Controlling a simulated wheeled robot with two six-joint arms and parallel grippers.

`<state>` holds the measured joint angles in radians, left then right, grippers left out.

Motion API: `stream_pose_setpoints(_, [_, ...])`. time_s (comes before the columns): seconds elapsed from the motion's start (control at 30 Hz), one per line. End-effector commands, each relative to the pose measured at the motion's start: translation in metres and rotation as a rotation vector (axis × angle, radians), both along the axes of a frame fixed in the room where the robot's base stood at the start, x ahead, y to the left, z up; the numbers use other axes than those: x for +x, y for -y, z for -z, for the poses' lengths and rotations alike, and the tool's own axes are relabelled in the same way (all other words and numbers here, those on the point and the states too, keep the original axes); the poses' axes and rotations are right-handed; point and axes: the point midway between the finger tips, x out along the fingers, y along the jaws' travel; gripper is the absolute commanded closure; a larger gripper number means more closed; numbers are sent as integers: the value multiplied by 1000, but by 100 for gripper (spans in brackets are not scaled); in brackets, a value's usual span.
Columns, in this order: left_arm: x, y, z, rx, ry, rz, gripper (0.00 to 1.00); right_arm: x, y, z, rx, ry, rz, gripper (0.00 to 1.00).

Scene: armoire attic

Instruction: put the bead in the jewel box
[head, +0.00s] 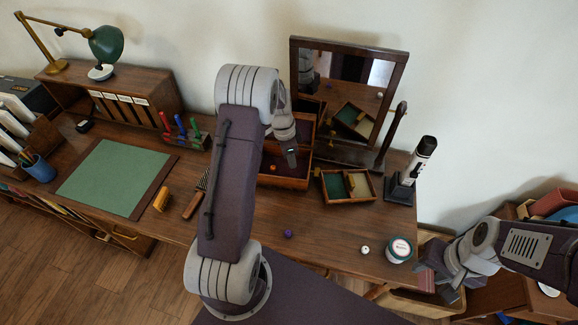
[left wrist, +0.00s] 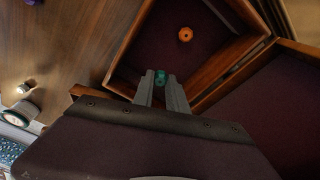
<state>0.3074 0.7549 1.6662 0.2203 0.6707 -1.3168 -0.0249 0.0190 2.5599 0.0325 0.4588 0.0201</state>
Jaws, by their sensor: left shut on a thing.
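The jewel box (head: 285,183) is a wooden box with dark red lining on the desk, in front of the mirror. It also shows in the left wrist view (left wrist: 122,82). An orange bead (left wrist: 185,34) lies on its lining and also shows in the head view (head: 272,168). My left gripper (left wrist: 160,82) is shut on a teal bead (left wrist: 160,75) and holds it over the open box compartment. In the head view my left gripper (head: 291,155) points down above the box. My right gripper (head: 440,279) is off the desk's right end, its finger gap unclear.
A small green-lined tray (head: 373,188) stands right of the box, near a black-and-white device (head: 411,170). A purple bead (head: 288,234), a white bead (head: 365,250) and a round jar (head: 399,250) stand along the front. The tilted mirror (head: 345,85) stands behind.

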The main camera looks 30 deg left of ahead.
Motion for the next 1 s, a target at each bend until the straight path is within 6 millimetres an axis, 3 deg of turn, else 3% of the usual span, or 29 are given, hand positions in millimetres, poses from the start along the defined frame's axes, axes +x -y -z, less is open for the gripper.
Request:
stream_pose_setpoints(0.23, [-2,-5,8,0,0,0,100,0,0,0,0,0,0,61])
stream_pose_setpoints(0.43, [-2,-5,42,-1,-3,0,100,0,0,1,0,0,0,61])
stream_pose_setpoints(0.8, [-1,-5,49,1,1,1,100,0,0,5,0,0,0,61])
stream_pose_setpoints(0.83, [-1,-5,47,0,2,1,74,0,0,4,0,0,0,61])
stream_pose_setpoints(0.87, [-1,-5,47,0,2,1,66,0,0,4,0,0,0,61])
stream_pose_setpoints(0.9, [-1,-5,47,1,1,1,61,0,0,3,0,0,0,61])
stream_pose_setpoints(1.0, [-1,-5,46,1,1,1,61,0,0,3,0,0,0,61])
